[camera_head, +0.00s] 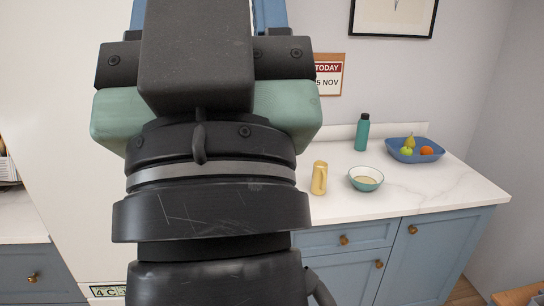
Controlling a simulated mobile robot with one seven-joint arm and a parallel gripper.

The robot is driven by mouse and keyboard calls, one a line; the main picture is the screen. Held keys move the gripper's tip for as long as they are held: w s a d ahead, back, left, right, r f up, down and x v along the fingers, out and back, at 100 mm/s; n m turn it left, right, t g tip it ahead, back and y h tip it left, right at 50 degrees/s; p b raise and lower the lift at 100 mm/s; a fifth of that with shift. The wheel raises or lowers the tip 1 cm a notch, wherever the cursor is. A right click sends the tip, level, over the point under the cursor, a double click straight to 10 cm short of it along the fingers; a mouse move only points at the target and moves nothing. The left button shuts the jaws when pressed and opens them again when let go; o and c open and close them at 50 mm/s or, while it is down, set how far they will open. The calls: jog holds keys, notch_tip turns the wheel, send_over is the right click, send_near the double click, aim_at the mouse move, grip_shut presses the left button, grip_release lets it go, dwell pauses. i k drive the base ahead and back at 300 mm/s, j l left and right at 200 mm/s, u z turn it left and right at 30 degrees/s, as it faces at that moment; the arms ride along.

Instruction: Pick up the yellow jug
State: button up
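The yellow jug (319,178) stands upright on the white countertop (440,191), just right of my arm in the head view. It is small and tall, with what looks like a handle on its right side. My arm fills the left and middle of the view. No contact between my arm and the jug is visible.
A teal-rimmed bowl (366,178) stands close right of the jug. Behind are a teal bottle (362,132) and a blue fruit tray (431,157). Blue cabinets (345,262) are below the counter. The counter's front right is clear.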

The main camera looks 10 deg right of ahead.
aim_at(318, 186)
jog(key=i+l, duration=1.45)
jog(key=i, duration=0.05)
